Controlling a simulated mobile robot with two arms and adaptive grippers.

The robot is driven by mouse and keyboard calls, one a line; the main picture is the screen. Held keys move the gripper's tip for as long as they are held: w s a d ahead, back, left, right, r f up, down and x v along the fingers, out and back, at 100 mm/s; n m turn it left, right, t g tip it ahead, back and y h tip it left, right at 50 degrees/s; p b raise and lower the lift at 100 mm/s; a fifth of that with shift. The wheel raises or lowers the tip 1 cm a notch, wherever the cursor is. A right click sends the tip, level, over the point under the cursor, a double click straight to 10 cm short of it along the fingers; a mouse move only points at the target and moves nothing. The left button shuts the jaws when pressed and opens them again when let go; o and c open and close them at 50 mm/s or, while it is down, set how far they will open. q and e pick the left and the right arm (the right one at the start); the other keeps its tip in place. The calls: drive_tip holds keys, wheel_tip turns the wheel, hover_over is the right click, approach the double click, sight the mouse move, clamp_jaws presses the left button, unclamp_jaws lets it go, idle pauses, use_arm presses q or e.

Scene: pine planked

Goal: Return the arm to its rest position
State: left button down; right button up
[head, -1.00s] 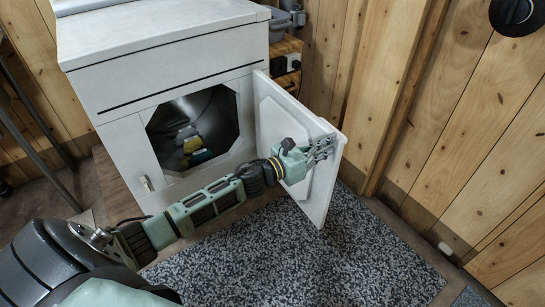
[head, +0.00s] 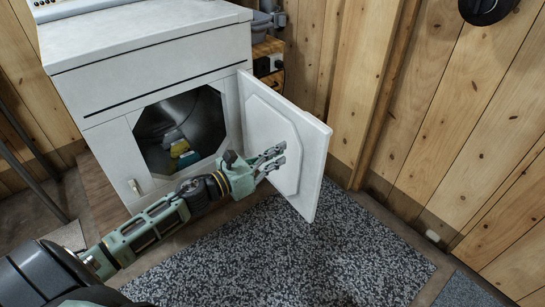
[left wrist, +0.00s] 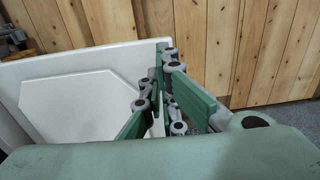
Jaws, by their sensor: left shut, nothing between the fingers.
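My left gripper (head: 272,161) is shut and empty. In the head view it is in front of the inner face of the open white door (head: 284,142); I cannot tell whether it touches it. My left arm reaches in from the lower left. In the left wrist view the gripper's fingers (left wrist: 166,88) show close up, with the door (left wrist: 75,95) behind them on the left. My right gripper is not in view.
The white dryer (head: 150,40) stands against the wood wall, its drum open with several yellow and blue-grey items (head: 181,152) inside. A speckled grey mat (head: 300,262) covers the floor in front. A shelf with dark plugs (head: 268,62) is behind the door.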

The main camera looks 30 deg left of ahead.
use_arm(q)
drive_tip(key=shift+s+a, duration=0.25)
drive_tip(key=shift+s, duration=0.25)
